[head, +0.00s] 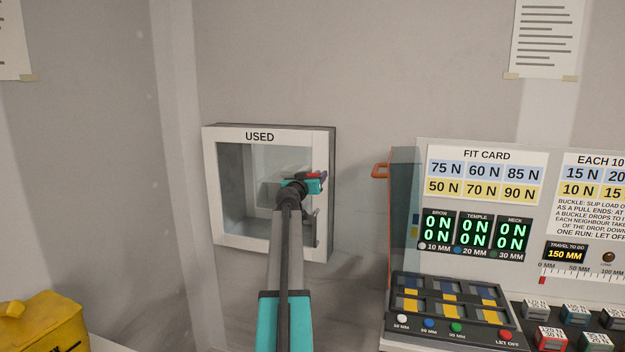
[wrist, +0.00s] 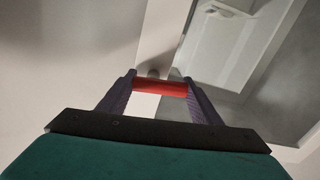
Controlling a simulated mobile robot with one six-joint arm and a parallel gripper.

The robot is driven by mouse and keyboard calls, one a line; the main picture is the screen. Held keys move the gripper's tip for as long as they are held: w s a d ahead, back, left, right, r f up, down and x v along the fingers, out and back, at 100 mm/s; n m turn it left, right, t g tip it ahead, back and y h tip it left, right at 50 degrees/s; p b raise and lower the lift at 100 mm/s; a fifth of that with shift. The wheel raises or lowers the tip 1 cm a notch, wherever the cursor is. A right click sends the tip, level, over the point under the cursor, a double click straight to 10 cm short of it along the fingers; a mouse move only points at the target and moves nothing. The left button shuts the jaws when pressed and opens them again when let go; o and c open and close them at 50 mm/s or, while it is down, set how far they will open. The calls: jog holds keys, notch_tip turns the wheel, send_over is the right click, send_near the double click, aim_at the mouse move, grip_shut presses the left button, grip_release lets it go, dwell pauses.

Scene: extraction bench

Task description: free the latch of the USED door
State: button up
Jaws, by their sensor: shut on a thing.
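The USED door (head: 228,231) is a white framed hatch with a clear window, set on the wall in the middle of the head view. It looks shut. My gripper (head: 318,177) is at the right side of its frame, in the upper half. In the wrist view my gripper (wrist: 160,89) is shut on a red bar, the latch (wrist: 160,87), which spans between its two dark purple fingers. Only a bit of red shows at the gripper in the head view. My arm hides part of the window and lower frame.
The panel carries a FIT CARD (head: 487,177), green displays and a button tray (head: 450,312). A yellow container (head: 45,325) stands at lower left. The wall around the door is clear.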

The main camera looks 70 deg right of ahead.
jog(key=n+b, duration=0.1)
jog(key=n, duration=0.2)
jog(key=shift+f+b, duration=0.25)
jog(key=shift+b, duration=0.1)
jog(key=n, duration=0.4)
jog(key=shift+s+n, duration=0.15)
jog(key=shift+n, duration=0.15)
jog(key=n, duration=0.4)
jog(key=shift+s+f, duration=0.1)
jog(key=shift+s, duration=0.1)
jog(key=shift+s+f+n+p, duration=0.15)
jog(key=shift+n+p, duration=0.95)
jog(key=shift+n, duration=1.4)
jog(key=shift+s, duration=0.1)
jog(key=o, duration=1.1)
jog(key=shift+c, duration=0.2)
jog(key=shift+a, duration=0.1)
